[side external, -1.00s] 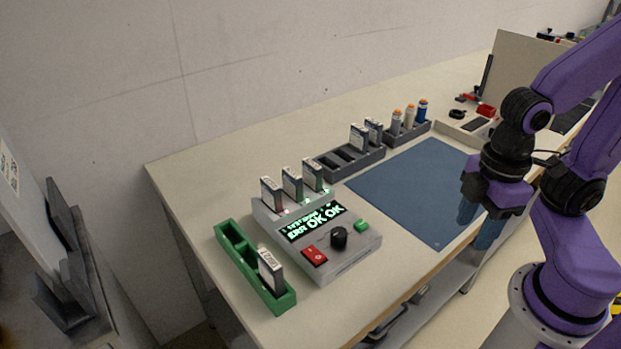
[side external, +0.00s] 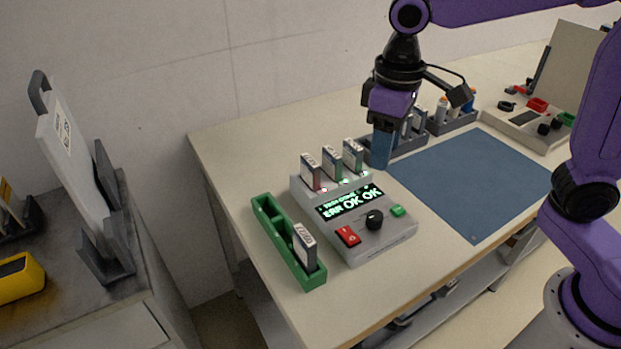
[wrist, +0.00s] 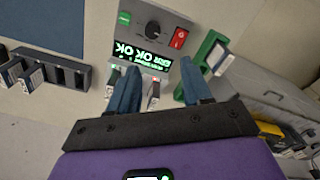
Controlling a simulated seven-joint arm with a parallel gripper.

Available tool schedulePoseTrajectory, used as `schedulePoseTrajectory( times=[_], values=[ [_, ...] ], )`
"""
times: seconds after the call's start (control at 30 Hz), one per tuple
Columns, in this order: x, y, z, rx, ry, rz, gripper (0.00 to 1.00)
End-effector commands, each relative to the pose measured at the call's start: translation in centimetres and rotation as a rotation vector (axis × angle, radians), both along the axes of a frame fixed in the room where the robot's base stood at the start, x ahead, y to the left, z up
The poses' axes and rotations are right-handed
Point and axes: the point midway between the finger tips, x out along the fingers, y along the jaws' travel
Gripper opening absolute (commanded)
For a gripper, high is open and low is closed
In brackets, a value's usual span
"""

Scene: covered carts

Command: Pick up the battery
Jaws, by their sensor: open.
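Three upright batteries stand in the back slots of the grey charger (side external: 385,235): a left one (side external: 311,172), a middle one (side external: 332,163) and a right one (side external: 353,157). The display reads ERR, OK, OK. Another battery (side external: 305,247) stands in the front of the green tray (side external: 278,238); it also shows in the wrist view (wrist: 219,62). My gripper (side external: 382,162) is open and empty, pointing down just right of the charger's batteries. In the wrist view, my gripper (wrist: 160,88) has its blue fingers spread, and a charger battery (wrist: 154,92) shows between them. One finger partly hides the other charger batteries.
A dark rack (wrist: 70,74) with batteries stands behind my gripper. A second dark holder with cylindrical cells (side external: 443,110) is farther right. The blue mat (side external: 470,180) is clear. A grey cart with a yellow item (side external: 20,278) stands at left, across a gap.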

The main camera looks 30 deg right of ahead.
Motion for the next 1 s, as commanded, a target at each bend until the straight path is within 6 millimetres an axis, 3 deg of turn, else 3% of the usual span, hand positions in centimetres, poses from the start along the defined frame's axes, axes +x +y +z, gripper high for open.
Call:
schedulePoseTrajectory(
  times=[0.2,0.5,0.7,0.87,1.0],
  values=[
    [6.1,2.5,1.4,-0.003,0.004,-0.178,0.49],
    [13.0,3.9,2.7,-0.006,0.01,-0.414,0.49],
    [15.6,3.7,3.1,-0.007,0.012,-0.519,0.49],
    [16.2,3.6,2.9,-0.009,0.015,-0.548,0.49],
    [16.2,3.5,1.4,-0.011,0.016,-0.551,0.49]
  ],
)
